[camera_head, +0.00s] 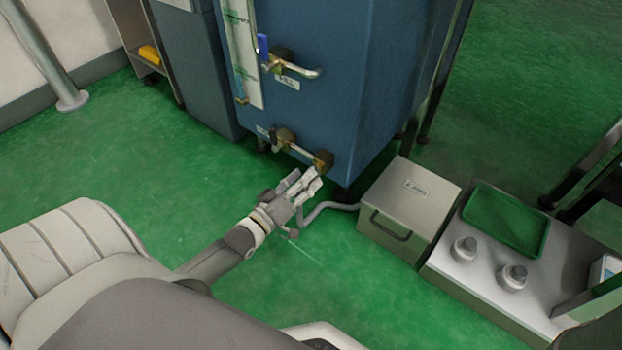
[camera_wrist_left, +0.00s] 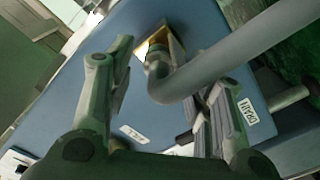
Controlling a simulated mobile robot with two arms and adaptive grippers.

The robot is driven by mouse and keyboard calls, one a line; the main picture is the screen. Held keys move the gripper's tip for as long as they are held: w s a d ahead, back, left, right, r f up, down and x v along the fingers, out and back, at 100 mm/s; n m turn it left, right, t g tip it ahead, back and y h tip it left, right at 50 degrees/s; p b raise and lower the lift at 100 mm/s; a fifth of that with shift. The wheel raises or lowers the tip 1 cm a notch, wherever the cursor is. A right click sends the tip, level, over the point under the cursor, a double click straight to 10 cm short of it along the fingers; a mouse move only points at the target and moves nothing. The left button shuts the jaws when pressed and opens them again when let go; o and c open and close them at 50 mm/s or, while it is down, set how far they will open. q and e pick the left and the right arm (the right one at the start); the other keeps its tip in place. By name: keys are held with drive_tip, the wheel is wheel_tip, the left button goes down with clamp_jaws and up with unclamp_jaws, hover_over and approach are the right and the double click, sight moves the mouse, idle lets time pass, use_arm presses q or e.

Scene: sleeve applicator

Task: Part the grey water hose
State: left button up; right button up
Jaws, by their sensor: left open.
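The grey water hose (camera_head: 332,206) meets a brass fitting (camera_head: 323,160) low on the blue cabinet (camera_head: 330,100), and runs down and right along the floor toward a grey box. In the left wrist view the hose (camera_wrist_left: 245,48) leaves the brass fitting (camera_wrist_left: 167,43), bends, and runs to the upper right, crossing in front of one finger. My left gripper (camera_head: 306,182) is open just below the fitting. In its wrist view the fingers (camera_wrist_left: 170,85) stand either side of the hose's bend; contact cannot be told. My right gripper is not in view.
The grey box (camera_head: 408,205) with a handle stands right of the gripper. Beside it is a metal unit with a green tray (camera_head: 503,222) and two knobs. The green floor at left is clear.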

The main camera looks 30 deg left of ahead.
use_arm(q)
drive_tip(key=shift+w+d+b, duration=0.15)
drive_tip(key=shift+w+b, duration=0.45)
drive_tip(key=shift+w, duration=0.95)
clamp_jaws()
